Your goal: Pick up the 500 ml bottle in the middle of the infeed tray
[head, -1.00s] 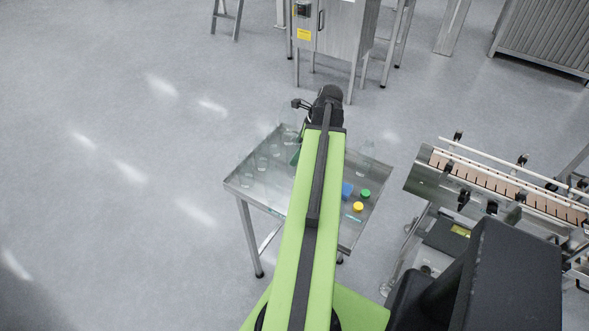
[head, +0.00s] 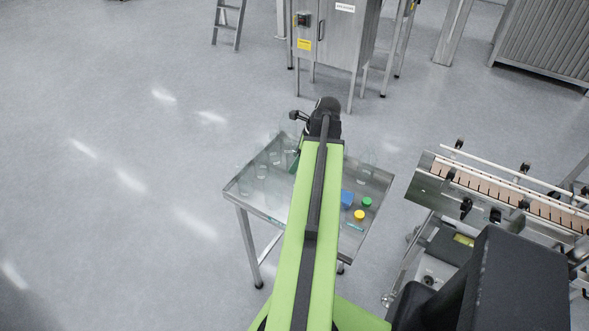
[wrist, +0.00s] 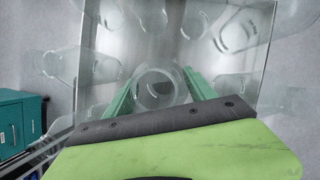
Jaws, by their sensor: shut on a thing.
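The infeed tray (head: 250,207) is a metal table with a low rim, holding several clear bottles. In the wrist view the clear 500 ml bottle (wrist: 158,88) is seen from above, with its round open mouth between the two green fingers of my gripper (wrist: 160,86). The fingers are shut on it. In the head view my arm hides most of the gripper and the held bottle; a green finger shows left of the arm. Whether the bottle's base touches the tray cannot be told.
Other clear bottles (wrist: 242,30) stand close around the gripper. A blue item (head: 347,198), a green cap (head: 367,202) and a yellow cap (head: 360,215) lie on the tray's right part. A conveyor (head: 500,195) stands to the right. Open floor lies left.

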